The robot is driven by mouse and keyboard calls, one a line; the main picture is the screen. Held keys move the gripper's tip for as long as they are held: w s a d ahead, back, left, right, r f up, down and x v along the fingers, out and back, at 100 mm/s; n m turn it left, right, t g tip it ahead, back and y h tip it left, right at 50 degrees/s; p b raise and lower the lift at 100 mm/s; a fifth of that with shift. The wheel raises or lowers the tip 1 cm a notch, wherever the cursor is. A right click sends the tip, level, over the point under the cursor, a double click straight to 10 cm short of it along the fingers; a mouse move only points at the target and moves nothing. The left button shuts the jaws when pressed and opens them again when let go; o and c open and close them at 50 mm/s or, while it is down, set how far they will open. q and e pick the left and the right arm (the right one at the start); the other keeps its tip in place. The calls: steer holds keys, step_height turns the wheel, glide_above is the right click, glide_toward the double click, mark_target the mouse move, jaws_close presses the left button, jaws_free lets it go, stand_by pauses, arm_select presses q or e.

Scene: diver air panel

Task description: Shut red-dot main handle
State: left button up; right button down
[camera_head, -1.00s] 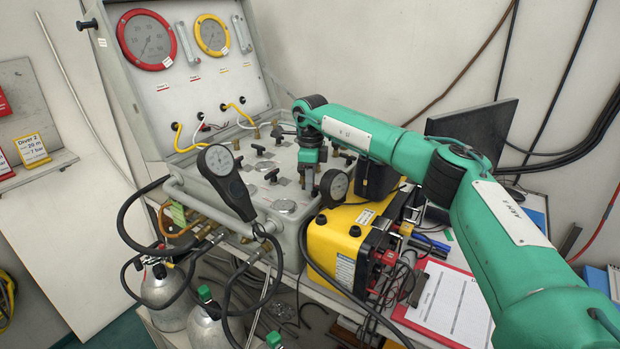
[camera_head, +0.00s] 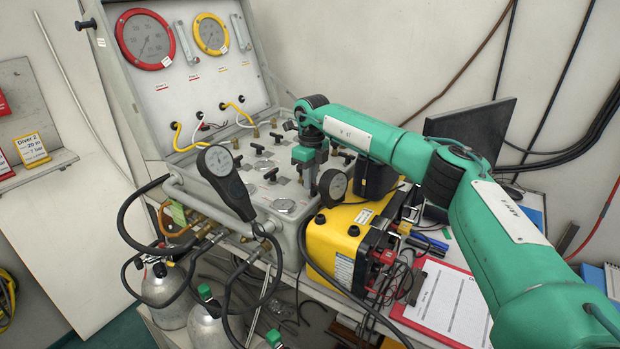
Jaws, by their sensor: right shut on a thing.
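The grey diver air panel (camera_head: 176,178) stands open, with several black T-shaped handles (camera_head: 263,165) on its sloping top. My right gripper (camera_head: 308,179) points down at the right part of this top, its arm coming in from the right. It is shut on a small handle there, which the fingers mostly hide. I cannot make out a red dot on that handle or its exact angle. A red-rimmed gauge (camera_head: 146,40) and a yellow-rimmed gauge (camera_head: 210,34) sit in the upright lid. My left gripper is not in view.
Hoses and cylinders (camera_head: 168,290) are below.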

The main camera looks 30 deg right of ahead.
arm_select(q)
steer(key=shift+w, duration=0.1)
arm_select(e)
steer(key=c, duration=1.5)
jaws_free()
steer(key=shift+o, duration=0.2)
